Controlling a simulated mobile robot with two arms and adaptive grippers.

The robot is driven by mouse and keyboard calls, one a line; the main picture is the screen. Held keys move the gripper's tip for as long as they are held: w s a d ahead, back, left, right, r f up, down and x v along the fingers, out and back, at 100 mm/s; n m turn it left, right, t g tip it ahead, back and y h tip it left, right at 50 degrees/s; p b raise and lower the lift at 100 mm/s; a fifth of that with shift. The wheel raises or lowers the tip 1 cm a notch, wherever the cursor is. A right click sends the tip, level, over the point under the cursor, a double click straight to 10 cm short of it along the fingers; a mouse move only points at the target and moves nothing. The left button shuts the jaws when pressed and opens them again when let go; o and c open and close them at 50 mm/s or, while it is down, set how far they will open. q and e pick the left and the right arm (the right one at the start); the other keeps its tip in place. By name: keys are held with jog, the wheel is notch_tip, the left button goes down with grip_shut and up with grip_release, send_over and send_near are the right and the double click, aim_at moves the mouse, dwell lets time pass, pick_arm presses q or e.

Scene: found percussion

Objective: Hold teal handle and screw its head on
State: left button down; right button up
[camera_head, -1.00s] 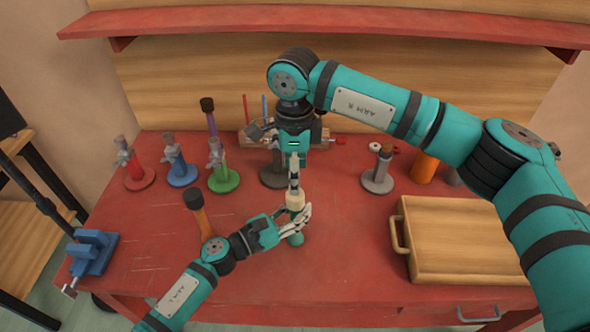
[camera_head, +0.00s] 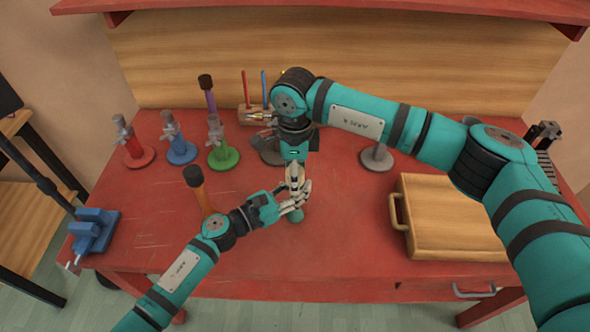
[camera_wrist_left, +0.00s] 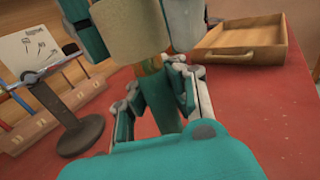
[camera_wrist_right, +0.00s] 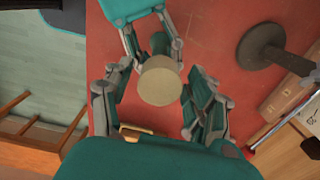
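The teal handle (camera_head: 296,216) stands upright over the front middle of the red table, its lower end showing below my left gripper (camera_head: 293,203). My left gripper is shut on it; the left wrist view shows the handle (camera_wrist_left: 157,98) between the fingers. The cream cylindrical head (camera_wrist_right: 160,86) sits above the handle's top, with a brownish-gold bit between them in the left wrist view (camera_wrist_left: 127,28). I cannot tell how tightly they are joined. My right gripper (camera_wrist_right: 157,103) points down from above, its fingers apart on both sides of the head, with gaps showing.
Red (camera_head: 138,157), blue (camera_head: 181,154) and green (camera_head: 223,159) stands are at the back left. An orange dark-topped piece (camera_head: 198,185) is beside my left arm. A wooden tray (camera_head: 440,220) lies right, a blue vise (camera_head: 95,230) at the left edge.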

grip_shut()
jog(key=shift+o, duration=1)
grip_release()
jog(key=shift+r, duration=0.15)
notch_tip(320, 180, up, 12)
pick_arm(q)
jog(key=c, duration=2)
grip_release()
jog(key=o, duration=0.6)
jog(key=shift+o, duration=0.2)
